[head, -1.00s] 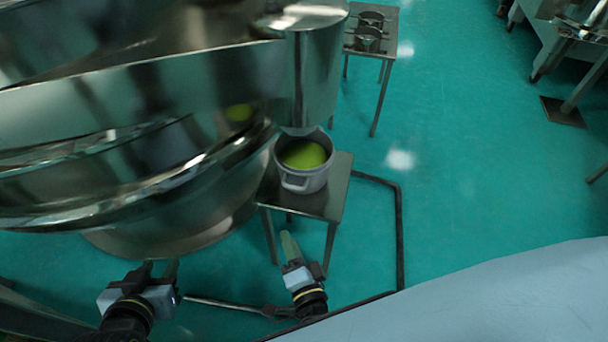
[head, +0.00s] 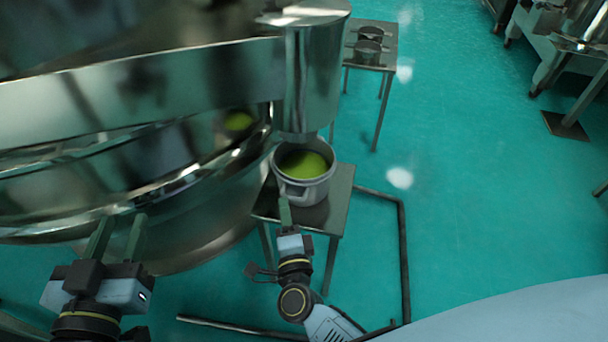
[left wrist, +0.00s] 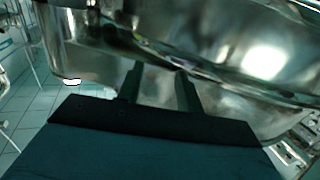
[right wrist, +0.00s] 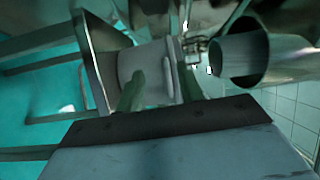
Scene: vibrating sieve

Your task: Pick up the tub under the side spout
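The tub (head: 316,190) is a pale grey pot with yellow-green contents and a loop handle on its near side. It stands upright on a small steel table (head: 334,212), below the sieve's side spout (head: 298,138). My right gripper (head: 284,205) is at the tub's near side, by the handle. In the right wrist view, its two green fingers are open, with the tub (right wrist: 148,62) and its handle (right wrist: 167,76) showing between and beyond them; I cannot tell whether they touch. My left gripper (head: 118,238) is open and empty in front of the sieve; its spread fingers also show in the left wrist view (left wrist: 158,88).
The large shiny sieve (head: 150,85) fills the left side and overhangs near the tub. A dark floor frame (head: 403,245) runs right of the small table. Another table (head: 388,55) with metal pots stands behind.

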